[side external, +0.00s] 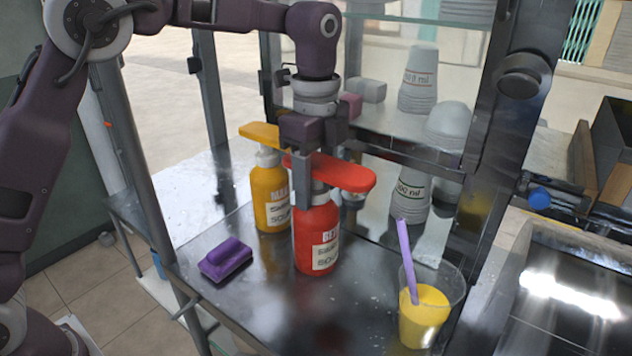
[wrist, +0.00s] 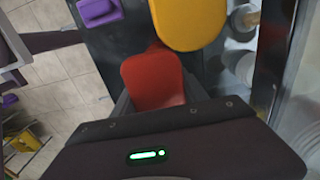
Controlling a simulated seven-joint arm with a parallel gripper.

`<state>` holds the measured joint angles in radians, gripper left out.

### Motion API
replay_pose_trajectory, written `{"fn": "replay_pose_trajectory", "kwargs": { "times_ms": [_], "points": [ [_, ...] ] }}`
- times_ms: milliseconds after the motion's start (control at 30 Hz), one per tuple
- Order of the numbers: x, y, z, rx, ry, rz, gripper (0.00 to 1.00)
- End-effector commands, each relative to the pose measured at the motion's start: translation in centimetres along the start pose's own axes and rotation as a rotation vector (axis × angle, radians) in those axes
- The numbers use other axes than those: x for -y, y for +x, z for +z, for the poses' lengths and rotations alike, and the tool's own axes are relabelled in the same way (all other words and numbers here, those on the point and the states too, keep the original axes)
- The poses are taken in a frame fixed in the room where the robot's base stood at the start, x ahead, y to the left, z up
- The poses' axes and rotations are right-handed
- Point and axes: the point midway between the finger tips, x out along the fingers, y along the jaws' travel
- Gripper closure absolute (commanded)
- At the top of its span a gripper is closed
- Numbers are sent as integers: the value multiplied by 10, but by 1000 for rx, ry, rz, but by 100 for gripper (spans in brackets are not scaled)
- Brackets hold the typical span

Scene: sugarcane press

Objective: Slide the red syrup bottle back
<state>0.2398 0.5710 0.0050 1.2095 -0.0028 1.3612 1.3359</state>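The red syrup bottle (side external: 316,240) stands upright on the dark metal counter, with a broad red pump head (side external: 345,175) on top. My gripper (side external: 308,185) is right over it, pointing down, with one finger in front of the pump head and reaching the bottle's shoulder. In the wrist view the red pump head (wrist: 153,80) lies between the two fingers, with little room on either side. Whether the fingers press on it cannot be told. The bottle's body is hidden below the head in the wrist view.
A yellow bottle (side external: 268,195) stands just behind and left of the red one. A purple scrubber (side external: 226,260) lies to the left. A cup of yellow liquid with a purple straw (side external: 425,315) stands at front right.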

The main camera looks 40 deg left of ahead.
Motion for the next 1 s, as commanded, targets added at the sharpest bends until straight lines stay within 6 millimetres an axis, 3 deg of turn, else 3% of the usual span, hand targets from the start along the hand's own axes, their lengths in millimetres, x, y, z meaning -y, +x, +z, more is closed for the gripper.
{"fn": "replay_pose_trajectory", "kwargs": {
  "times_ms": [33,100,400,1000],
  "points": [
    [0,0,0,0,0,0,86],
    [0,0,0,0,0,0,100],
    [-5,-1,0,-1,0,-1,100],
    [-76,-1,0,-1,1,0,100]
  ]
}}
